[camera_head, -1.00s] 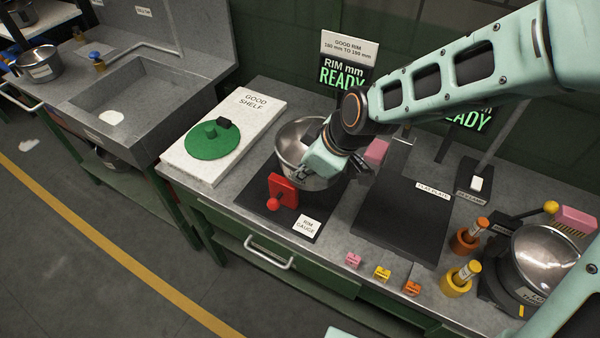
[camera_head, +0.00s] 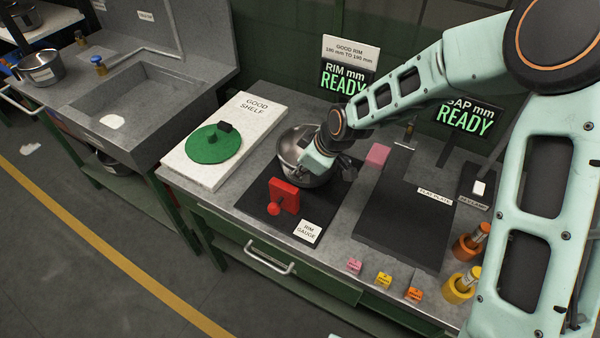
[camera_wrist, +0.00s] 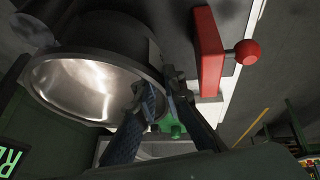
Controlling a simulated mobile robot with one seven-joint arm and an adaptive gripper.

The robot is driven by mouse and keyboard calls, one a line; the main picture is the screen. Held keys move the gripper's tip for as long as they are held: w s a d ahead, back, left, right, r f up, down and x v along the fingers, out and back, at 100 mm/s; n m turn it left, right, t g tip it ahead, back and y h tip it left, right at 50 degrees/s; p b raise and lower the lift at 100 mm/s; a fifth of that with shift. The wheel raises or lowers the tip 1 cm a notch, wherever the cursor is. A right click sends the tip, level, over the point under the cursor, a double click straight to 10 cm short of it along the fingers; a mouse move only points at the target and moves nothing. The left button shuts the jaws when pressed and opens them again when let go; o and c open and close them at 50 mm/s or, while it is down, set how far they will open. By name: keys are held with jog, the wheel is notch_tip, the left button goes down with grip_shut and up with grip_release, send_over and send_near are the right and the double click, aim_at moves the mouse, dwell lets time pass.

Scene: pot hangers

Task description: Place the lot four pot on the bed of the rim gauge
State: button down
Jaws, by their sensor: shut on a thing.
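A steel pot (camera_head: 292,147) is at the back of the dark bed of the rim gauge (camera_head: 247,203), behind its red block with a round knob (camera_head: 284,194). My gripper (camera_head: 322,160) is shut on the pot's near right side. The wrist view shows the pot (camera_wrist: 90,85) with its shiny inside and dark outer wall, and my fingers (camera_wrist: 163,92) at its rim. The red block (camera_wrist: 210,55) is beside the pot there. I cannot tell whether the pot's base touches the bed. No lot label is readable on it.
The white good shelf (camera_head: 190,178) with a green disc (camera_head: 214,148) is left of the gauge. A dark flat plate (camera_head: 405,220) and a pink block (camera_head: 377,155) are to the right. Small coloured tags (camera_head: 384,280) line the front edge. The display (camera_head: 345,80) reads READY.

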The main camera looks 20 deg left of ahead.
jog(key=shift+f, duration=0.8)
jog(key=c, duration=2)
grip_release()
jog(key=shift+f, duration=0.15)
jog(key=v, duration=1.2)
jog(key=shift+s+p, duration=0.1)
jog(key=shift+p, duration=0.2)
